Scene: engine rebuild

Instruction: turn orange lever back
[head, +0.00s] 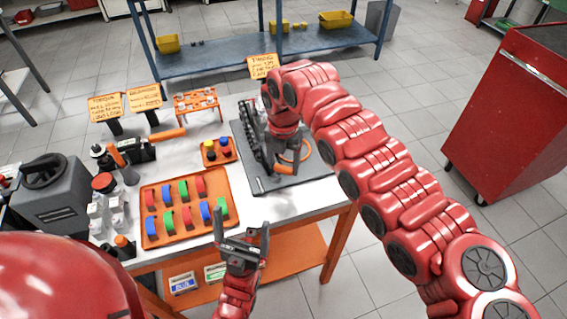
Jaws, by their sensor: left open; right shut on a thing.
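My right gripper (284,164) is low over the dark plate at the right end of the bench. It is shut at the orange lever (304,152), which shows as a thin curved orange piece beside the fingers. The grip itself is small and partly hidden by my wrist. A dark engine fixture (250,132) stands upright just left of my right gripper. My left gripper (243,238) is open and empty, fingers pointing up, in front of the bench's near edge and apart from the lever.
An orange tray (152,238) holds several red, blue and green parts. A small orange tray (211,159) holds coloured caps. Bottles, sign cards and a grey machine (47,198) crowd the left. A red cabinet (515,110) stands right; a blue shelf (225,62) stands behind.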

